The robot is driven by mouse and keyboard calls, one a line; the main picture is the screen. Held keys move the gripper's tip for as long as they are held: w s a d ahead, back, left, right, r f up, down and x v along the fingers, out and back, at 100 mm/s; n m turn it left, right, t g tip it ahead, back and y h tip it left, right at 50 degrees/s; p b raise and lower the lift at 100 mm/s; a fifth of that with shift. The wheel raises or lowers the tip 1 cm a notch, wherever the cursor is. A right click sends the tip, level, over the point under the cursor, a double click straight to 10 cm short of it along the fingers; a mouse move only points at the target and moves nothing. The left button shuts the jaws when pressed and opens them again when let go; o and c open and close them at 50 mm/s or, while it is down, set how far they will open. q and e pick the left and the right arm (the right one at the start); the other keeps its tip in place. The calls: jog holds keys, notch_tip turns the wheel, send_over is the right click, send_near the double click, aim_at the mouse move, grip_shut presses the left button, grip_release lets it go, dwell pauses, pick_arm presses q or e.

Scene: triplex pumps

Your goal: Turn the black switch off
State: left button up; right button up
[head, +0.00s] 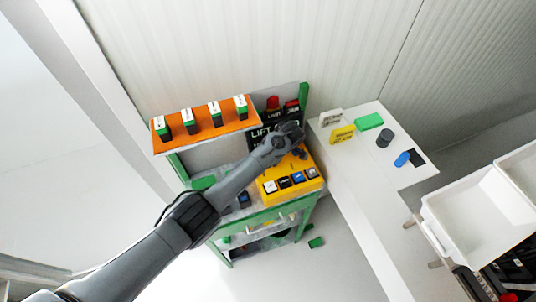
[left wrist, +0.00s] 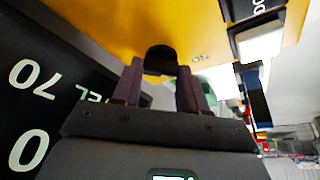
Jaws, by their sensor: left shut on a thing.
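The black switch (left wrist: 160,58) sits on the yellow control box, whose yellow face (left wrist: 95,22) fills the top of the left wrist view. My left gripper (left wrist: 161,72) is shut on the black switch, one finger on each side. In the head view my left arm reaches in from the lower left, and the left gripper (head: 300,152) is at the back of the yellow control box (head: 308,170). The switch is hard to make out there behind the gripper. The switch's position, on or off, cannot be told. My right gripper is not in view.
A black lettered panel (head: 257,133) stands behind the box, close beside the gripper. An orange shelf (head: 204,133) holds several green-and-black blocks. A white table (head: 358,157) with small items is at the right.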

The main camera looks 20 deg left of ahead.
pick_arm(q)
jog(key=m+p, duration=0.1)
jog(key=m+t+p, duration=0.1)
jog(key=m+p, duration=0.2)
jog(key=shift+s+r+m+t+p, duration=0.15)
jog(key=shift+r+m+t+p, duration=0.15)
jog(key=shift+t+p, duration=0.1)
jog(key=shift+m+t+h+p, duration=0.3)
jog(key=shift+m+h+p, duration=0.2)
jog(key=shift+m+p, duration=0.55)
jog(key=shift+f+m+t+h+p, duration=0.25)
jog(key=shift+m+p, duration=0.3)
jog(key=shift+m, duration=0.7)
jog(key=o, duration=0.8)
jog(key=shift+s+r, duration=0.1)
jog(key=shift+r, duration=0.05)
